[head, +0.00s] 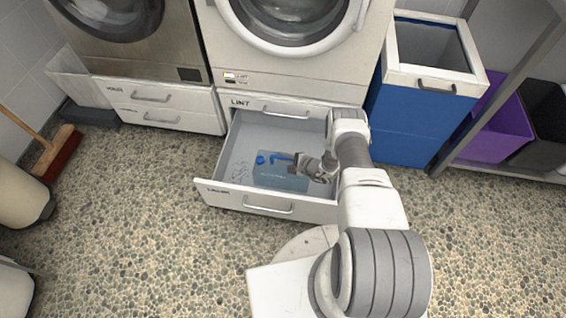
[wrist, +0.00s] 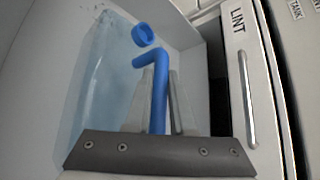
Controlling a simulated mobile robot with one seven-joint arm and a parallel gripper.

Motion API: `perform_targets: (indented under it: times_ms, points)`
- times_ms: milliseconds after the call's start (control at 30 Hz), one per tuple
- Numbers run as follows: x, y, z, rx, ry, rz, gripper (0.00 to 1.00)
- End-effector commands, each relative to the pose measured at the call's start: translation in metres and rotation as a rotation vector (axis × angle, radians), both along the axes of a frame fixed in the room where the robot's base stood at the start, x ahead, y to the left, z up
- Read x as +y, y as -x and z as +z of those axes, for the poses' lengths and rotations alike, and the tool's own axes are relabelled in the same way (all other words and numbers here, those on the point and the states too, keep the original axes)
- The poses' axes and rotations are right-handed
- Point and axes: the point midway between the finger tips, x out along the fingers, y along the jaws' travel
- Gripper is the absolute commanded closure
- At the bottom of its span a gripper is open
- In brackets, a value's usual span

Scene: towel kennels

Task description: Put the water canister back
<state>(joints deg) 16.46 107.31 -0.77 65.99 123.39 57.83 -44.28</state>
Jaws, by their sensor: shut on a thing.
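The water canister (head: 281,178) is a pale blue, see-through container with a blue cap (head: 260,160) and a blue handle (head: 280,158). It is inside the open drawer (head: 268,201) below the right-hand machine. I cannot tell whether it rests on the drawer floor. My gripper (head: 297,159) reaches into the drawer from the right and is shut on the handle. In the wrist view the canister's body (wrist: 92,95) fills the left side, and the handle (wrist: 158,85) runs between my fingers. My arm hides the drawer's right end.
A drawer front marked LINT (head: 283,110) is shut just above the open drawer. Shut drawers (head: 150,97) sit under the left machine. A blue bin (head: 415,120) and a purple bin (head: 503,130) stand right. The pebbled floor in front is mostly clear.

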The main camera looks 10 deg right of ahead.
Motion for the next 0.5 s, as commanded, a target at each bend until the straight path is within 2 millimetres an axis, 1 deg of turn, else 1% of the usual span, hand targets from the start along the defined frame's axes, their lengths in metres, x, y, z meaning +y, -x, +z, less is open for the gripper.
perform_targets:
  times_ms: [33, 100, 300, 433, 467, 500]
  points:
    - [0.0006, 0.0001, -0.0124, -0.002, 0.0, 0.002, 1.0]
    - [0.0007, -0.0003, -0.0163, -0.003, 0.001, 0.002, 1.0]
    - [0.0004, -0.0007, -0.0141, -0.002, 0.0, 0.002, 1.0]
    - [0.0001, -0.0006, -0.0167, -0.002, 0.0, 0.0, 1.0]
    - [0.0, 0.0, -0.0179, -0.001, 0.001, 0.0, 0.77]
    - [0.0, 0.0, -0.0175, 0.0, 0.001, 0.001, 0.69]
